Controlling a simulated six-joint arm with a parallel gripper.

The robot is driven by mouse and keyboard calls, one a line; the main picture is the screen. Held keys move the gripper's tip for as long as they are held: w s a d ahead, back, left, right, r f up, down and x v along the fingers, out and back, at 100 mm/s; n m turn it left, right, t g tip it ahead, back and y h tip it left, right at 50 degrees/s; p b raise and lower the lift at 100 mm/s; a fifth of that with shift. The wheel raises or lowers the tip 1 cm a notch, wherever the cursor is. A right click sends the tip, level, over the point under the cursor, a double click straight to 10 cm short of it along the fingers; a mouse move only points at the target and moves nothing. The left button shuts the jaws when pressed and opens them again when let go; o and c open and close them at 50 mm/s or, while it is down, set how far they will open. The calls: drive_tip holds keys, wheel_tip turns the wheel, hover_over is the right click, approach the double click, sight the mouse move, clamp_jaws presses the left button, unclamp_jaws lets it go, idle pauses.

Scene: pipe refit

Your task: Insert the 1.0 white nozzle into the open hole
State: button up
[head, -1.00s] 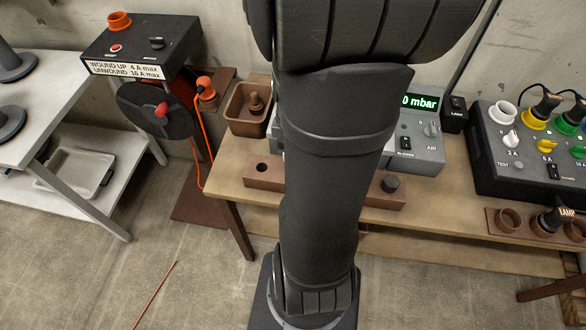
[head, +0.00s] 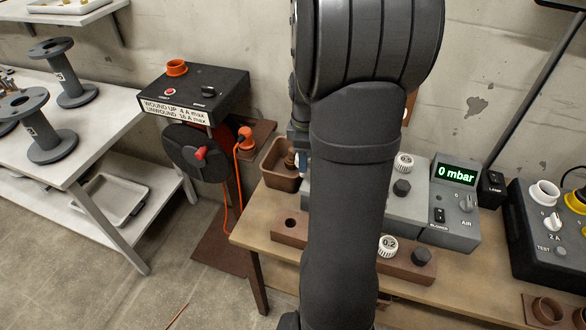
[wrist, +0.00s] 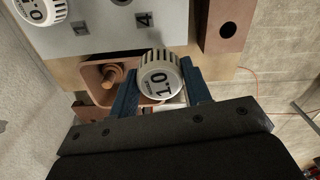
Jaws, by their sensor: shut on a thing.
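My gripper (wrist: 160,69) is shut on a white ribbed nozzle (wrist: 161,77) marked 1.0, held between its blue fingers in the wrist view. The nozzle is above the brown tray's side of the grey panel (wrist: 178,19), apart from the panel. Another white nozzle (wrist: 38,9) sits on that panel at the upper left; its digits are partly cut off. A dark round opening or fitting lies at the panel's top edge, too cropped to tell. In the head view my arm hides most of the grey unit (head: 409,209) and the held nozzle. A white nozzle (head: 403,162) shows on the unit.
A brown tray (head: 277,180) with a wooden plug stands left of the unit. The display (head: 456,174) reads 0 mbar.

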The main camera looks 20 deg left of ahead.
drive_tip(key=w+d+m, duration=0.2)
drive_tip(key=w+d, duration=0.2)
drive_tip(key=d, duration=0.4)
drive_tip(key=shift+r, duration=0.2)
drive_tip(key=shift+w+f, duration=0.1)
drive_tip(key=shift+f, duration=0.55)
idle(1.5)
drive_tip(key=shift+f, duration=0.3)
drive_tip(key=shift+f, duration=0.3)
idle(0.3)
drive_tip(key=shift+f, duration=0.8)
drive_tip(key=shift+f, duration=0.55)
idle(0.4)
drive_tip(key=o, duration=1.6)
drive_tip(key=shift+c, duration=0.2)
